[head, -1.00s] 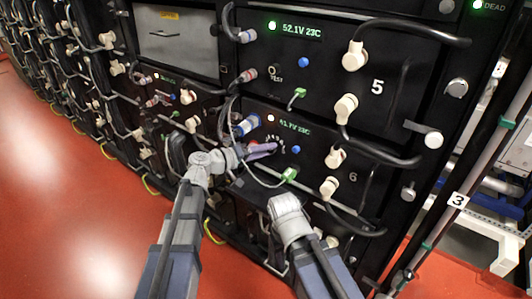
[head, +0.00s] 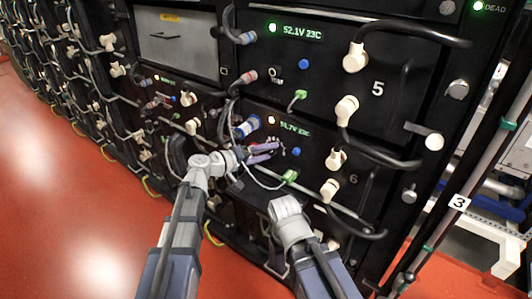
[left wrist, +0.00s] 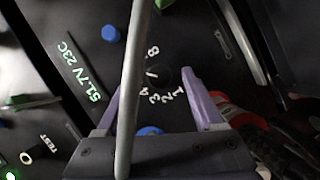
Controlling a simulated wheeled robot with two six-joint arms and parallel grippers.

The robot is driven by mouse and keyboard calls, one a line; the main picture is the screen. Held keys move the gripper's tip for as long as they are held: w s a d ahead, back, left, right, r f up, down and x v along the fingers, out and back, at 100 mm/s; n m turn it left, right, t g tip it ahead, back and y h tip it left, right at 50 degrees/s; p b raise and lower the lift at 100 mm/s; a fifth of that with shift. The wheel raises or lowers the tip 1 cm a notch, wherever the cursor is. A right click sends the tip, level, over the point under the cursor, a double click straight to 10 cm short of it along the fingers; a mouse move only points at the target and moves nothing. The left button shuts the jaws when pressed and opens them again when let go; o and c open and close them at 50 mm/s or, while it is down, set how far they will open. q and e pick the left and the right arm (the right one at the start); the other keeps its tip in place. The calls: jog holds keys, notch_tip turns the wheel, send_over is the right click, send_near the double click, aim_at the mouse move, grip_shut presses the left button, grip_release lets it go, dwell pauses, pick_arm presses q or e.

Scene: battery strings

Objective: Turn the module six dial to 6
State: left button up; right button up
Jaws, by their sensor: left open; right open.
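The module six panel (head: 312,160) carries a small 6 (head: 353,178) and a green 51.7V 23C readout. In the left wrist view its round black dial (left wrist: 163,77) sits among white numbers; 1 to 4 and 8 can be read. A grey bar crosses in front and hides part of the scale; I cannot tell the setting. My left gripper (head: 277,149) is open at the panel, its purple fingers (left wrist: 160,76) appearing on either side of the dial; contact is unclear. My right gripper (head: 284,204) is lower, its fingers hard to make out.
Module five (head: 390,75) is directly above. A blue button (head: 296,152), a green connector (head: 290,176) with a pale cable, and cream plugs (head: 336,159) are near the dial. A blue-white connector (head: 247,127) sits beside my left gripper. Red floor is free at left.

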pick_arm(q)
jog(key=p+v, duration=0.1)
jog(key=v, duration=0.6)
jog(key=shift+s+a, duration=0.2)
jog(key=shift+a, duration=0.15)
jog(key=shift+r, duration=0.1)
jog(key=s+d+m+g+y+p, duration=0.4)
jog(key=s+d+g+p, duration=0.35)
jog(key=s+p, duration=0.4)
jog(key=s+a+r+g+y+p, duration=0.1)
jog(key=s+a+r+y+p, duration=0.2)
jog(key=s+y+p, duration=0.2)
jog(key=s+a+r+m+g+y+p, duration=0.1)
jog(key=s+a+r+y+p, duration=0.2)
jog(key=s+y+p, duration=0.2)
jog(key=s+p, duration=0.1)
jog(key=p, duration=0.2)
jog(key=shift+s+a+m+y, duration=0.15)
jog(key=shift+m+y, duration=0.15)
